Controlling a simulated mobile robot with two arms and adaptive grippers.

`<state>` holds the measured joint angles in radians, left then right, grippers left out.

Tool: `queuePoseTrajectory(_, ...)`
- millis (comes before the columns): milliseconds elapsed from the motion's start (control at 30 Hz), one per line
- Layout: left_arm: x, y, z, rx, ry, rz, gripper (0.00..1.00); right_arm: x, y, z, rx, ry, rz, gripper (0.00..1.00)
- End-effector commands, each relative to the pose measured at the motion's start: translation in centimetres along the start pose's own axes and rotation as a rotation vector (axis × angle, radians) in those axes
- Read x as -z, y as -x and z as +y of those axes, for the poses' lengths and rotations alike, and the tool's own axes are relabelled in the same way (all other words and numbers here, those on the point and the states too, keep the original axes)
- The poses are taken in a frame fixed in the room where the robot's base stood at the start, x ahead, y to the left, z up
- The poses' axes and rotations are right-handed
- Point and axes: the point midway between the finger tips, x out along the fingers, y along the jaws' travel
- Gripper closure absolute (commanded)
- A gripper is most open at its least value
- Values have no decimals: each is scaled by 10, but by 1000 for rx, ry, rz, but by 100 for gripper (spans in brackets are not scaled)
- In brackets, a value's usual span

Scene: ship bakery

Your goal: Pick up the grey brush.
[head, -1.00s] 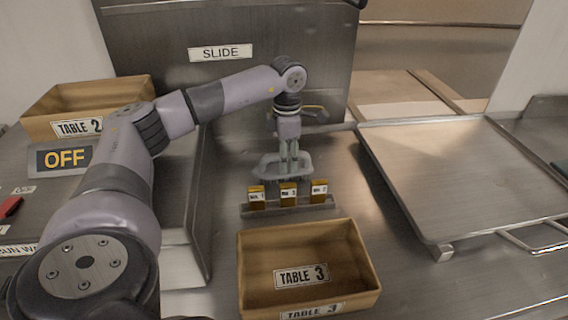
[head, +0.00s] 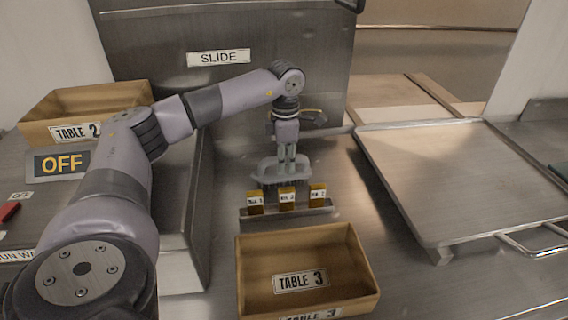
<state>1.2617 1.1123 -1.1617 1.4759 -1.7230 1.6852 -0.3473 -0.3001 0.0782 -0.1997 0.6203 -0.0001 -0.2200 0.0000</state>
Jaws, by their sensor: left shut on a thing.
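The grey brush (head: 268,172) is behind the row of small labelled blocks in the head view. It has a pale grey body with dark bristles along its lower edge. My left gripper (head: 287,165) points down from above and is shut on the brush. Its fingers cover part of the brush's middle. I cannot tell whether the bristles touch the counter. My right gripper is not in view.
Small yellow-brown labelled blocks (head: 287,197) stand in a metal holder (head: 322,210) just in front of the brush. A TABLE 3 box (head: 372,270) is nearer, a TABLE 2 box (head: 30,130) far left. A metal tray (head: 460,180) lies right. A SLIDE panel (head: 230,90) rises behind.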

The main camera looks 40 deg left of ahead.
Motion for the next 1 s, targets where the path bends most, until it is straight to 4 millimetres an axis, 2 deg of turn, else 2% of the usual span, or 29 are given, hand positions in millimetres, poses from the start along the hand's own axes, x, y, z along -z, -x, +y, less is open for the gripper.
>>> queuePoseTrajectory(167,-1,14,0,-1,0,-3,100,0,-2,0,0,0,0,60)
queuePoseTrajectory(267,-1,29,0,-2,0,-6,100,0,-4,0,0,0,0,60)
queuePoseTrajectory(367,-2,51,1,-2,0,-6,100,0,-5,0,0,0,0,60)
queuePoseTrajectory(600,-2,116,1,-3,-1,-7,100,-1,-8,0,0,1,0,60)
queuePoseTrajectory(700,-1,145,1,-4,1,-5,100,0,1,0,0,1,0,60)
queuePoseTrajectory(800,0,165,1,-4,0,-3,100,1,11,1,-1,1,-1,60)
queuePoseTrajectory(1000,0,189,1,-2,0,-2,100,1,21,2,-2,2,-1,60)
